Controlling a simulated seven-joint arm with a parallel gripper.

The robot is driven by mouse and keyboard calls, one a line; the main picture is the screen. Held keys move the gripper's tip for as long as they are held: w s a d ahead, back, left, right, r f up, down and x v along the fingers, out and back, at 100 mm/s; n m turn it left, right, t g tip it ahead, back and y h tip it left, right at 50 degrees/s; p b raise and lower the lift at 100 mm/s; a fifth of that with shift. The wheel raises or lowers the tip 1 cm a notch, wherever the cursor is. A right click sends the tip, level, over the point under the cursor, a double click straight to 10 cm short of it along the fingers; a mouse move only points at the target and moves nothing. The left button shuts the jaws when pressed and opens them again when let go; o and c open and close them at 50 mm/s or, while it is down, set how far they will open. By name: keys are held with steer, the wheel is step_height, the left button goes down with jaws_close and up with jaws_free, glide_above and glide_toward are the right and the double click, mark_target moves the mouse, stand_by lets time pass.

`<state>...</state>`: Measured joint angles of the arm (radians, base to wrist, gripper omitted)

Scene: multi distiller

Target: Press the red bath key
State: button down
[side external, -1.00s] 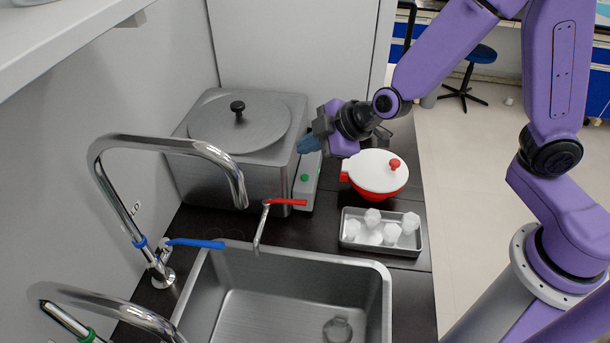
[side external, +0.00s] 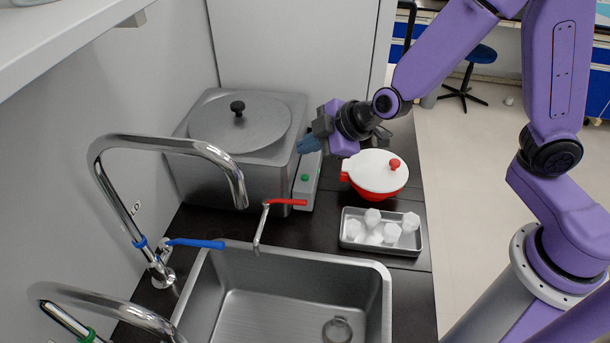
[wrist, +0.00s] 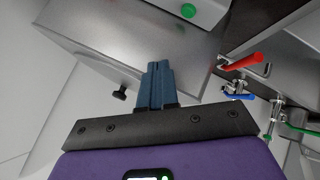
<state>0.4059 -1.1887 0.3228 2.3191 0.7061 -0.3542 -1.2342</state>
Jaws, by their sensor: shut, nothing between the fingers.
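The steel bath (side external: 215,165) with its round lid (side external: 240,122) stands at the back left of the counter. Its narrow grey control panel (side external: 307,190) is on its right side, with a green button (side external: 305,177). The green button also shows at the top of the wrist view (wrist: 188,10). I see no red key on the visible part of the panel; its far end is partly hidden behind my gripper. My gripper (side external: 308,145) is shut and empty, its blue fingers over the far end of the panel. In the wrist view the fingers (wrist: 157,70) are together.
A red tap lever (side external: 287,201) and a blue one (side external: 195,243) stand by the sink (side external: 385,300). A red pot with a white lid (side external: 375,170) and a metal tray (side external: 383,248) of white pieces are to the right. Tall curved taps rise at left.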

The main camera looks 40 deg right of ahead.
stand_by(0.3)
steer(key=shift+t, duration=0.4)
steer(key=w+d, duration=0.2)
steer(key=w+d+r, duration=0.1)
steer(key=w+d, duration=0.1)
steer(key=shift+w+d+r, duration=0.15)
steer(key=shift+r, duration=0.05)
steer(key=shift+w+r, duration=0.35)
steer(key=shift+w, duration=0.1)
steer(key=shift+w+d+r+g, duration=0.3)
steer(key=shift+w+d, duration=0.05)
steer(key=shift+w, duration=0.15)
steer(key=shift+w+d+r, duration=0.25)
steer(key=shift+w+d, duration=0.35)
steer(key=shift+d, duration=0.3)
steer(key=shift+w+d+r, duration=0.25)
steer(key=shift+w+d, duration=0.3)
steer(key=shift+d, duration=0.3)
steer(key=shift+f, duration=4.4)
steer(key=shift+f, duration=0.4)
